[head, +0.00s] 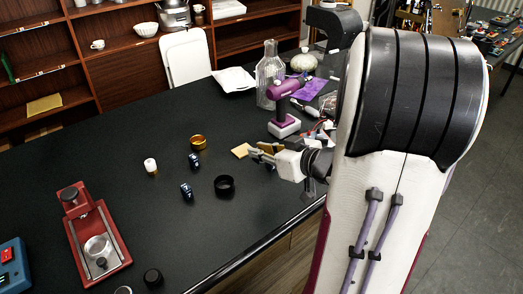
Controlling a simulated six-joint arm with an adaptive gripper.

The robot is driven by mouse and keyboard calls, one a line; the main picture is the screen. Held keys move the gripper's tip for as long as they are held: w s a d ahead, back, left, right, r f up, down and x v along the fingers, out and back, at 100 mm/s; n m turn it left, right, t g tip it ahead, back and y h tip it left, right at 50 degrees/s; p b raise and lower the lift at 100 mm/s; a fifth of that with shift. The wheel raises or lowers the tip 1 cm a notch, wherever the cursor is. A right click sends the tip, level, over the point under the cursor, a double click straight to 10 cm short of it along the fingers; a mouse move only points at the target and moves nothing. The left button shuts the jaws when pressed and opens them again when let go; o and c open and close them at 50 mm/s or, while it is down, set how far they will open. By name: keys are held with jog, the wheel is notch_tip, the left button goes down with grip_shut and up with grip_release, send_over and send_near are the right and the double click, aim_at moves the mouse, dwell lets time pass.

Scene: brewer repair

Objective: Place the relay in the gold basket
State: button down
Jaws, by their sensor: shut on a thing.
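The gold basket (198,142) is a small open gold ring-shaped cup on the dark table, left of my gripper. My gripper (257,153) is low over the table, pointing left. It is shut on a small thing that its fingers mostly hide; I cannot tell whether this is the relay. A small dark piece (271,167) shows just below the fingers. Two small dark blue parts with pale marks, one (194,161) just below the gold basket and the other (186,190) nearer the front, stand on the table. They may be relays; I cannot tell.
A tan square (241,150) lies by my fingertips. A black ring (224,185) and a white-topped jar (151,166) stand near the basket. A purple device (285,106) and glass bottle (269,72) stand behind my gripper. A red press (97,245) is at the left.

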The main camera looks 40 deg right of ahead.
jog(key=shift+w+a+f, duration=0.15)
jog(key=shift+w+a, duration=0.15)
jog(key=shift+a, duration=0.25)
jog(key=w+a+n+y, duration=0.1)
jog(key=w+a, duration=0.3)
jog(key=w, duration=0.8)
jog(key=w+a+n+y, duration=0.1)
jog(key=w+a, duration=0.2)
jog(key=w, duration=0.9)
jog(key=w+d+m+h, duration=0.1)
jog(key=w+d+r, duration=0.1)
jog(key=w+d+r+m+h, duration=0.1)
jog(key=d, duration=0.1)
jog(key=shift+w+d+m+h, duration=0.1)
jog(key=shift+w+m+h, duration=0.1)
jog(key=shift+m+h, duration=0.1)
jog(key=shift+f, duration=0.15)
jog(key=shift+f, duration=4.7)
